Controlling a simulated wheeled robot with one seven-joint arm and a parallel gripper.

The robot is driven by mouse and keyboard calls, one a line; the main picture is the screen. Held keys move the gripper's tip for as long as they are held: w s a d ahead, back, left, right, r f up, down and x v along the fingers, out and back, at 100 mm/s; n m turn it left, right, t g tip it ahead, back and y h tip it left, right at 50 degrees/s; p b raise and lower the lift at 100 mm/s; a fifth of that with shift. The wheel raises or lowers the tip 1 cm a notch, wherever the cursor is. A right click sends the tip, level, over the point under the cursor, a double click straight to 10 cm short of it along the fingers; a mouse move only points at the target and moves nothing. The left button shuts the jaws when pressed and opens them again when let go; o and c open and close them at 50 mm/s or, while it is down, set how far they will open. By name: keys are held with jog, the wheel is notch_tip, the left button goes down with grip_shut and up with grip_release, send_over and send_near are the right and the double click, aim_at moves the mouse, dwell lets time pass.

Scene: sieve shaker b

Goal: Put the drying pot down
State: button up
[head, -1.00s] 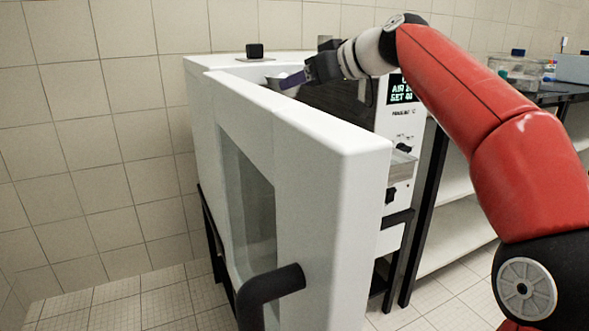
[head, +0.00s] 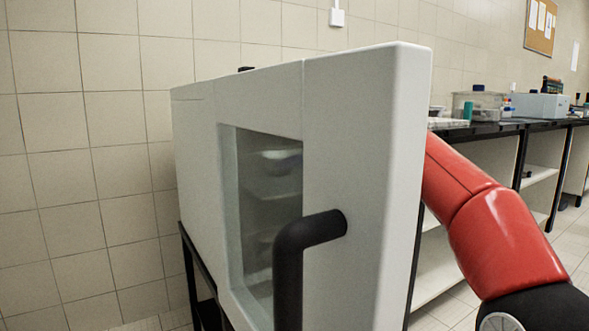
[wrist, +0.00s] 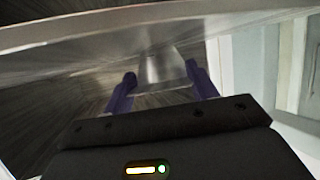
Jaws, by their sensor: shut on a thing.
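In the wrist view my gripper (wrist: 160,80) is shut on a silvery metal piece, which I take for part of the drying pot (wrist: 160,66), between its two purple fingers. A pale curved band crosses the top of that view; I cannot tell whether it is pot or oven. In the head view the white oven's door (head: 365,150) stands in front and hides my gripper. Through its window (head: 262,205) a pale rounded bowl shape shows, blurred, near a shelf; I cannot tell whether it touches the shelf.
The door's black handle (head: 300,240) juts toward me. The black-topped bench (head: 490,129) at right carries a clear box (head: 478,106) and a pale blue-grey box (head: 540,107). The tiled wall is at left.

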jog(key=o, duration=1.1)
jog(key=shift+r, duration=0.2)
jog(key=v, duration=1.2)
jog(key=shift+f+b, duration=0.15)
jog(key=shift+b, duration=0.2)
jog(key=shift+d, duration=0.1)
